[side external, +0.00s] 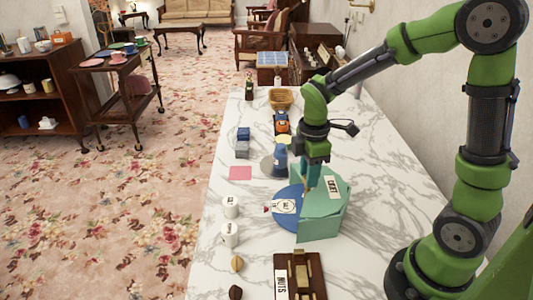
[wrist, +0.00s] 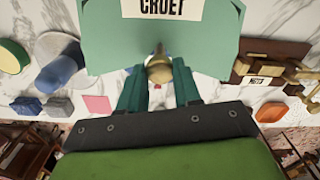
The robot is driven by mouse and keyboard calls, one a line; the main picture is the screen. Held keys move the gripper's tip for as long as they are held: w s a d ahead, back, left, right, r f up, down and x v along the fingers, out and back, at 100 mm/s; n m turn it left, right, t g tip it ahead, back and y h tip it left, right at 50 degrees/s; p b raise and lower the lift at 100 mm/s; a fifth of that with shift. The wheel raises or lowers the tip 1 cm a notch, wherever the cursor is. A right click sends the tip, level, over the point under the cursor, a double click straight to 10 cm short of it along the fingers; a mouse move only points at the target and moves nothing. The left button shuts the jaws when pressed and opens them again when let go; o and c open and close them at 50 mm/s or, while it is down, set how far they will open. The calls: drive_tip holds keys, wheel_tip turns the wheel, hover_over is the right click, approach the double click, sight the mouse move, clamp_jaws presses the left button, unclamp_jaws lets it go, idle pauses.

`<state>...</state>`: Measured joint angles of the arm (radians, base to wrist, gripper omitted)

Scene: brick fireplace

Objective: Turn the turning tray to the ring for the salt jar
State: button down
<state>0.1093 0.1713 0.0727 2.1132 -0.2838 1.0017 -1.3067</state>
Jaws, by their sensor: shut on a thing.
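The turning tray (side external: 286,194) is a blue disc on the marble counter, largely hidden under a green angular cover (side external: 322,222) labelled CRUET. The cover also fills the top of the wrist view (wrist: 205,40). A white label with dark print, which seems to read SALT, lies on the exposed part of the disc. My gripper (side external: 313,182) points down at the cover. In the wrist view its teal fingers (wrist: 160,88) are shut on a brass-coloured knob (wrist: 159,68) beside the cover. Two white labelled jars (side external: 230,207) (side external: 229,235) stand left of the tray; I cannot read which is salt.
A blue object (side external: 280,157), pink square (side external: 240,173), small blocks (side external: 243,134) and a basket (side external: 281,98) stand farther back.

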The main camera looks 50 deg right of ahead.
drive_tip(key=shift+n, duration=0.3)
idle(0.5)
drive_tip(key=c, duration=0.8)
unclamp_jaws()
drive_tip(key=shift+r, duration=0.1)
wheel_tip(320, 180, up, 17)
drive_tip(key=shift+f, duration=0.1)
